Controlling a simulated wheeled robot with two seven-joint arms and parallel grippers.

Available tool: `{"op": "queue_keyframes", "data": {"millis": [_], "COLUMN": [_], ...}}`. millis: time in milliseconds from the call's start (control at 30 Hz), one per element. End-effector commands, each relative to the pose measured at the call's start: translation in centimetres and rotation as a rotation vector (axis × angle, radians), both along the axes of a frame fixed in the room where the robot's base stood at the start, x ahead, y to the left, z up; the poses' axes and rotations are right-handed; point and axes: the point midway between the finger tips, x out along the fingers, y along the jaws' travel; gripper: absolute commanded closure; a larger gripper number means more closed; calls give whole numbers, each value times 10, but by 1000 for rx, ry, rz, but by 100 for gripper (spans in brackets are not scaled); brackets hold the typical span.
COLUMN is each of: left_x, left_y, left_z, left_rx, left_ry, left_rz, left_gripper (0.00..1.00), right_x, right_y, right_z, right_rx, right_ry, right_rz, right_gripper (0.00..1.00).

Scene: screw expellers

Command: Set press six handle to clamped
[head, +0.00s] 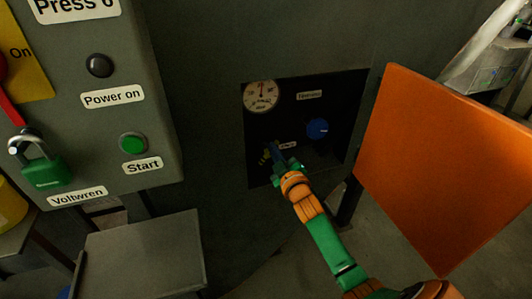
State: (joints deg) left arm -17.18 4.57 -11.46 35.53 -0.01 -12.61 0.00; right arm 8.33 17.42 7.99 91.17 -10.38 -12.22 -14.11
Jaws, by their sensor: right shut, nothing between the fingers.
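The Press 6 control box (110,110) fills the upper left. To its right, a dark recessed panel (332,95) holds a round white gauge (261,96), a blue knob (317,128) and small white labels. My right gripper (276,153) is at the lower left of this panel, at a small label there. It is shut with nothing held. A small dark blue part shows at its tips, and I cannot tell whether it is the handle or touches the fingers. The handle's setting is too small and covered to read. My left gripper is out of view.
An orange panel (440,165) stands close on the right, beside my right arm. A green padlock (40,165) hangs on the box above a Voltwren label. A green Start button (132,144) and a dark Power on lamp (99,66) are on the box. A grey plate (145,255) lies below.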

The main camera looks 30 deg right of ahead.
Motion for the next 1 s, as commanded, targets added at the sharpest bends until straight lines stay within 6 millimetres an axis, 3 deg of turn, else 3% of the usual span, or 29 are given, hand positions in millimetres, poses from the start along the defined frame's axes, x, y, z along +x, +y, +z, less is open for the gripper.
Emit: {"op": "queue_keyframes", "data": {"millis": [1000], "left_x": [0], "left_y": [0], "left_z": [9], "left_rx": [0], "left_ry": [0], "left_rz": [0], "left_gripper": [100], "right_x": [-2], "right_y": [-9], "right_z": [-3], "right_rx": [268], "right_ry": [-62], "right_rz": [-2], "right_gripper": [100]}}
